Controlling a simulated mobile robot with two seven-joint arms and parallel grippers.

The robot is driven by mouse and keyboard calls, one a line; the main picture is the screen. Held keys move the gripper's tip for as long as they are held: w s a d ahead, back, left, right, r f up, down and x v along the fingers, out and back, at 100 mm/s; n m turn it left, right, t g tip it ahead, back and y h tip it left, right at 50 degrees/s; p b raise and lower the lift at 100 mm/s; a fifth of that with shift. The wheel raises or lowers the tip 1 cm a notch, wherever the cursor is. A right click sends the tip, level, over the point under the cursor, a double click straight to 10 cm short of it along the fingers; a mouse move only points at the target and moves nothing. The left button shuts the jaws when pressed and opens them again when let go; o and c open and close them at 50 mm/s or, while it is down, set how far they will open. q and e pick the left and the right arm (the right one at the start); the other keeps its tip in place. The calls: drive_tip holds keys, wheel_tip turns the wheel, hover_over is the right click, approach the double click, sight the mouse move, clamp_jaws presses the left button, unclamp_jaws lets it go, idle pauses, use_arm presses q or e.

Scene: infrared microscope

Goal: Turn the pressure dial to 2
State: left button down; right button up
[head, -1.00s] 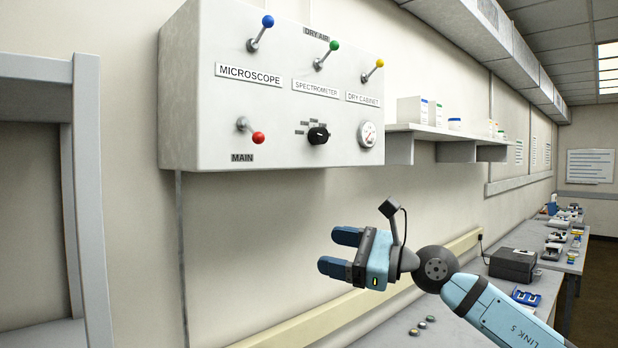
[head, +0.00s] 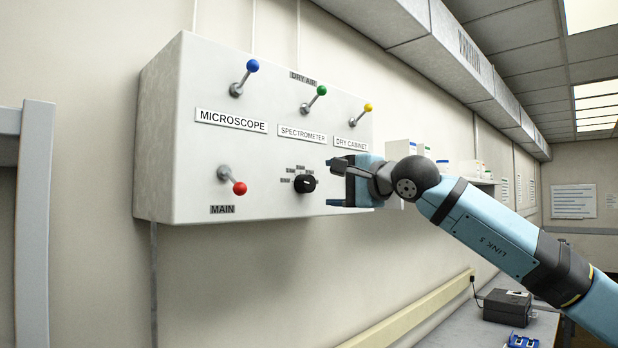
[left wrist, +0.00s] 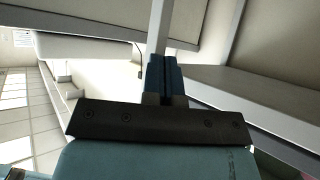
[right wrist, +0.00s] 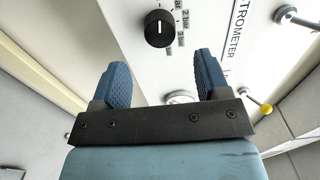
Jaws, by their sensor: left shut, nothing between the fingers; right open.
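The pressure dial (head: 305,184) is a black knob with a white pointer line on the white wall panel (head: 260,205), with small tick labels at its left and above. It also shows in the right wrist view (right wrist: 158,28), beyond the fingertips. My right gripper (head: 330,182) is open and empty, just right of the dial and apart from it, its fingers pointing left toward it. In the right wrist view its two blue fingers (right wrist: 160,75) stand wide apart. My left gripper (left wrist: 163,62) shows only in the left wrist view, fingers together and empty, away from the panel.
A red-knobbed MAIN lever (head: 239,188) is left of the dial. Blue (head: 252,66), green (head: 321,90) and yellow (head: 368,107) levers stand above. The round gauge (right wrist: 182,97) is mostly hidden behind my right gripper. A grey frame (head: 33,220) stands at the left.

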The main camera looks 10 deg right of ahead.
sight(310, 184)
drive_tip(key=p+x, duration=0.2)
drive_tip(key=x, duration=0.4)
drive_tip(key=shift+w+a+r, duration=0.1)
drive_tip(key=shift+a+r, duration=0.05)
drive_tip(key=shift+w+a, duration=0.3)
drive_tip(key=shift+w, duration=0.3)
drive_tip(key=c, duration=0.9)
drive_tip(key=shift+f, duration=0.2)
